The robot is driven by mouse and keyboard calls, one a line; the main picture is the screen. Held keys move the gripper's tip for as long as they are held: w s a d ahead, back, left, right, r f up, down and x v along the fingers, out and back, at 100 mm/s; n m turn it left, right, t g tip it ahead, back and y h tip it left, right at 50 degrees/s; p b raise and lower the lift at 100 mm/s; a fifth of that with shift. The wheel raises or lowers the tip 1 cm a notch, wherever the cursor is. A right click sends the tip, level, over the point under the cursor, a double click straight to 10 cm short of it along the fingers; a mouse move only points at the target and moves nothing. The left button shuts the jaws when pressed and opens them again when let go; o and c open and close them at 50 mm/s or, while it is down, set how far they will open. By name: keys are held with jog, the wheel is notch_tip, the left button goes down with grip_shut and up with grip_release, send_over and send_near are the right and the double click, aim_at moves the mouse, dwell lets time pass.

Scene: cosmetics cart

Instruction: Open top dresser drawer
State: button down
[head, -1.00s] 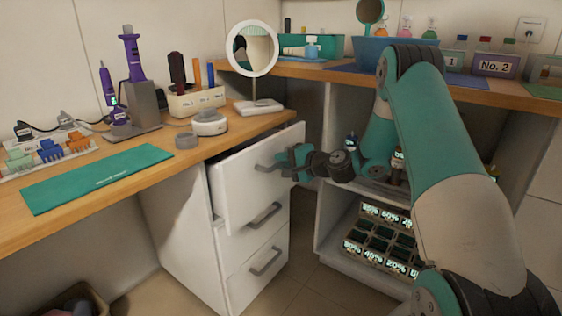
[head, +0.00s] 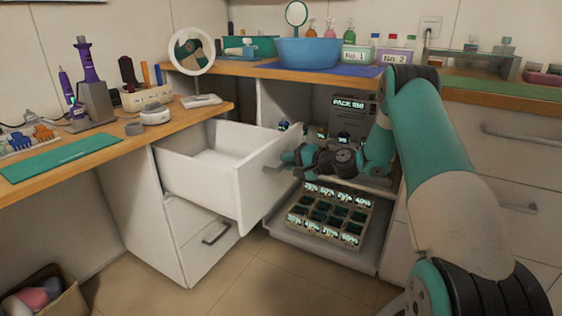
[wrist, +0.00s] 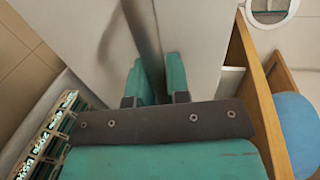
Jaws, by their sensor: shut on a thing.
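The top dresser drawer (head: 200,178) is white and stands pulled well out of the dresser (head: 150,225), its inside showing in the head view. My gripper (head: 286,160) is at the drawer's front panel, shut on the drawer handle (head: 272,170). In the wrist view my gripper's teal fingers (wrist: 158,78) close around the grey handle (wrist: 140,25) against the white front. The fingers hide part of the handle. The lower drawers, with a handle (head: 216,234) in view, are shut.
A round mirror (head: 191,50) and several tools stand on the wooden counter above. To the right, an open shelf holds a box of labelled compartments (head: 330,212). A basket (head: 45,300) sits on the floor at the lower left. Floor in front of the dresser is clear.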

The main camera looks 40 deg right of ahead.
jog(key=shift+s+d, duration=0.15)
jog(key=shift+s, duration=0.25)
jog(key=c, duration=1.1)
grip_release()
jog(key=p+v, duration=0.2)
jog(key=v, duration=1.5)
jog(key=shift+s+p, duration=0.25)
jog(key=shift+p, duration=0.05)
